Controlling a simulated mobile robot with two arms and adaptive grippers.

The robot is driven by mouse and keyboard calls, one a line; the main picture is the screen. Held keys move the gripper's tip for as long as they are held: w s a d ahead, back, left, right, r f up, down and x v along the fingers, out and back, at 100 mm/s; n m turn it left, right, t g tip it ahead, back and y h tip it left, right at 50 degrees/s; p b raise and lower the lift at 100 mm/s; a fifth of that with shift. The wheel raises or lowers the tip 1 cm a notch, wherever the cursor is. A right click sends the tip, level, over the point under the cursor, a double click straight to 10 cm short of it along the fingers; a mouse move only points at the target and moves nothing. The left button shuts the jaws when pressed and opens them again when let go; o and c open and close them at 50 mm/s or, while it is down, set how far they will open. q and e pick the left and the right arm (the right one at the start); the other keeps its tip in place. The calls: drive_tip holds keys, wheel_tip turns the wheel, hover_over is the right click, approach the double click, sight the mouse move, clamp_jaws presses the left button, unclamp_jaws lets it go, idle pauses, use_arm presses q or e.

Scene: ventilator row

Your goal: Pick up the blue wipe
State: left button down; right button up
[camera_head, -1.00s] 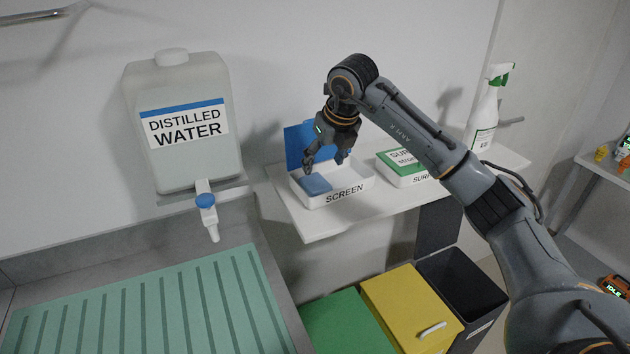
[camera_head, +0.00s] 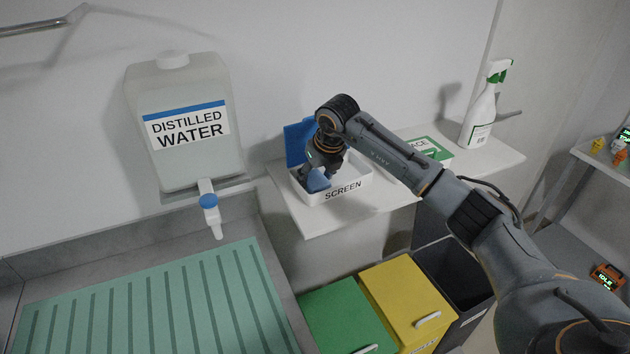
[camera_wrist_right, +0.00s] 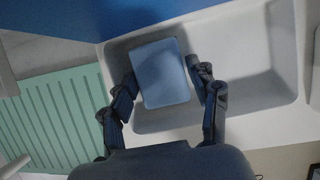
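In the right wrist view the wipe (camera_wrist_right: 160,74) is a pale blue rectangle between the two spread fingers of my right gripper (camera_wrist_right: 163,80). The left finger is at its left edge; a narrow gap shows beside the right finger. The fingers look open, with no clear grip. My left gripper is not in view.
A blue panel (camera_head: 297,142) stands behind the tray. A green-lidded container (camera_head: 428,150) and a spray bottle (camera_head: 481,118) are to the right on the shelf (camera_head: 310,228). A distilled water tank (camera_head: 185,120) is at left, with green (camera_head: 345,315) and yellow (camera_head: 405,300) bins below.

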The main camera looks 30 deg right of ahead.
sight(313, 176)
drive_tip(key=c, duration=0.5)
drive_tip(key=shift+r, duration=0.1)
drive_tip(key=shift+r+b, duration=0.5)
drive_tip(key=shift+b, duration=0.15)
drive_tip(key=v, duration=0.1)
drive_tip(key=b+v, duration=0.1)
drive_tip(key=shift+w+r+b, duration=0.1)
drive_tip(key=shift+r+b, duration=0.2)
drive_tip(key=s+a+r+b, duration=0.1)
drive_tip(key=s+r+b, duration=0.4)
drive_tip(key=s+r, duration=0.4)
drive_tip(key=s, duration=0.4)
drive_tip(key=shift+s+a+r, duration=0.2)
drive_tip(key=shift+s+a, duration=0.05)
drive_tip(key=shift+a, duration=0.1)
